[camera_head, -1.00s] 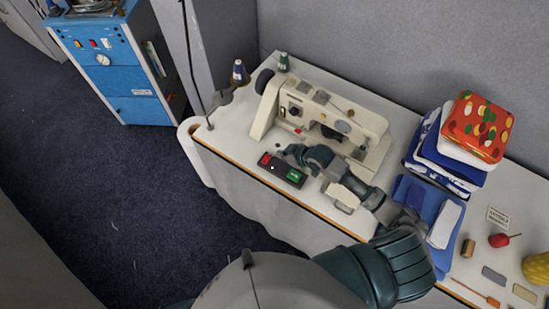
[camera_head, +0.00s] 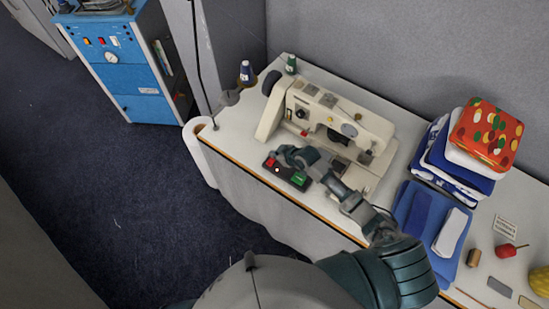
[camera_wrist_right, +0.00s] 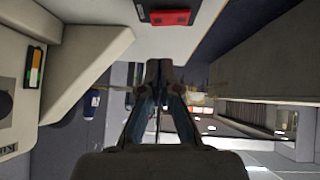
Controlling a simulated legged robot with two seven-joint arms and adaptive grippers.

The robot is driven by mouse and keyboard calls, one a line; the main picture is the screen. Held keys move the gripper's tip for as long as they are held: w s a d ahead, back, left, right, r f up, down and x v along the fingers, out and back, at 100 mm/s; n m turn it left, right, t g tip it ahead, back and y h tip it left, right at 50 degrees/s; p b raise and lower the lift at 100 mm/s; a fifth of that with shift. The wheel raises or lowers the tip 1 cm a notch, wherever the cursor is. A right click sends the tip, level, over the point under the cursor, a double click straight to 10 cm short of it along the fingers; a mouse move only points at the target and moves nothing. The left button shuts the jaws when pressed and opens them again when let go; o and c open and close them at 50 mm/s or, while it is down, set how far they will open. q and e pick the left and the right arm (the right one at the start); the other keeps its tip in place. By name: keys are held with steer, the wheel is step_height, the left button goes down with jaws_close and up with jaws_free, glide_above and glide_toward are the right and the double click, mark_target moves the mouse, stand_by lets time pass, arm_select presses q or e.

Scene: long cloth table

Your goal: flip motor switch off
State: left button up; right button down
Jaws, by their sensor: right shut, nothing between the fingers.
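The motor switch (camera_head: 284,174) is a dark box near the table's front edge, with a red button (camera_head: 270,163) at its left end and a green button (camera_head: 299,179) at its right. My right gripper (camera_head: 282,155) is shut and empty, just behind the box, and overlaps its rear edge in the head view. I cannot tell whether it touches the box. In the right wrist view my shut fingertips (camera_wrist_right: 160,68) are apart from the red button (camera_wrist_right: 168,17) in the picture. A cream sewing machine (camera_head: 325,120) stands behind the switch. My left gripper is not in view.
Thread spools (camera_head: 246,72) stand at the table's back left. A stack of folded cloths (camera_head: 460,150) and a blue cloth (camera_head: 425,215) lie to the right. A blue cabinet (camera_head: 125,65) stands on the floor at left.

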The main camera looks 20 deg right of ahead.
mark_target(275, 161)
steer(key=f, duration=0.3)
steer(key=shift+w+f, duration=0.3)
steer(key=shift+d+f, duration=0.1)
steer(key=shift+f, duration=0.4)
steer(key=shift+s, duration=0.1)
steer(key=shift+s+a+p, duration=0.45)
steer(key=shift+a+p, duration=0.15)
steer(key=shift+p, duration=0.2)
